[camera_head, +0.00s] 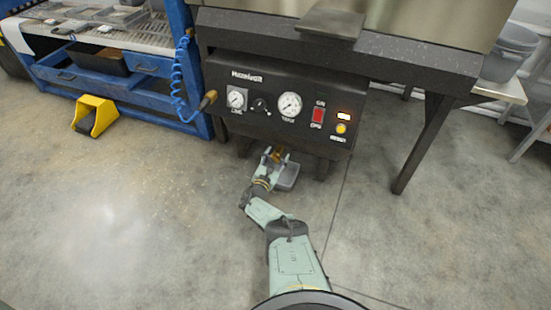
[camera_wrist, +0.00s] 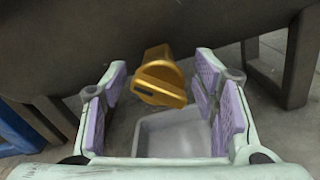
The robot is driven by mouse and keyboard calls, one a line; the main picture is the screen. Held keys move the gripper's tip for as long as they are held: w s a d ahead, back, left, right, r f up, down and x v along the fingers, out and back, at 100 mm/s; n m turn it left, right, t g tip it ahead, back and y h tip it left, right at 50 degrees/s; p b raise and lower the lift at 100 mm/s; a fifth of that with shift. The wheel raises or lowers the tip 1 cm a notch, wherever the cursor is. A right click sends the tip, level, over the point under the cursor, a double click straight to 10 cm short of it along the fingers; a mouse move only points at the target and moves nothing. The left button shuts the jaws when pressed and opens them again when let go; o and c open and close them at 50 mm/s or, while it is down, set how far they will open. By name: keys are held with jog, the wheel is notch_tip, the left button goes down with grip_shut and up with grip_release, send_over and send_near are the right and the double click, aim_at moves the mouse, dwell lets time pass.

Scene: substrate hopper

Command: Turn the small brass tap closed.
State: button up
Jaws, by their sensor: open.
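The small brass tap (camera_wrist: 161,80) sits under the front of the dark hopper machine. In the wrist view it shows between and just beyond the two purple-padded fingers of my gripper (camera_wrist: 160,95), which are open. No finger visibly touches the tap. In the head view the tap (camera_head: 278,153) is small, just below the control panel, with my gripper (camera_head: 272,158) around it from the front. A dark slot mark shows on the tap's handle. Its exact turn position I cannot tell.
A grey tray (camera_wrist: 172,134) lies below the tap. The control panel (camera_head: 285,108) with gauges and a red switch is directly above. Dark machine legs (camera_wrist: 300,60) stand at the right. A blue bench (camera_head: 100,80) and yellow pedal (camera_head: 93,115) are at the left. The floor in front is clear.

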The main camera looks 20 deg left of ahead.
jog(key=shift+s, duration=0.1)
jog(key=shift+s+f, duration=0.1)
jog(key=shift+s, duration=0.45)
jog(key=s, duration=1)
jog(key=shift+s+a, duration=0.2)
jog(key=shift+s, duration=0.2)
